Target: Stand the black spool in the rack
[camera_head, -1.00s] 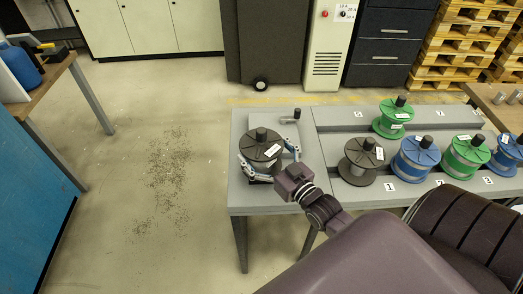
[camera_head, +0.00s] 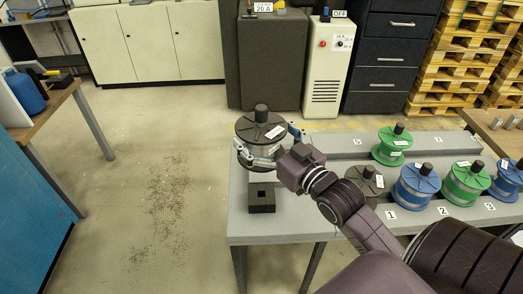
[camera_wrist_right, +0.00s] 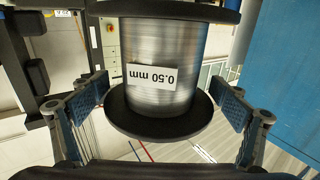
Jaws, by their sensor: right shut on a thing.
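My right gripper (camera_head: 268,146) is shut on a black spool (camera_head: 258,123) and holds it upright above the left part of the grey table (camera_head: 300,232). In the right wrist view the spool (camera_wrist_right: 165,60) has black flanges, silver wire and a "0.50 mm" label, between the two fingers (camera_wrist_right: 168,108). The grey rack (camera_head: 345,146) has numbered places in a front and a back row. A second black spool (camera_head: 372,178) stands at the front row's left end, partly hidden by my right arm. My left gripper is out of view.
A small black block (camera_head: 262,197) stands on the table below the held spool. Blue spools (camera_head: 415,185) and green spools (camera_head: 465,181) fill the front row. One green spool (camera_head: 392,145) stands in the back row, with free room beside it.

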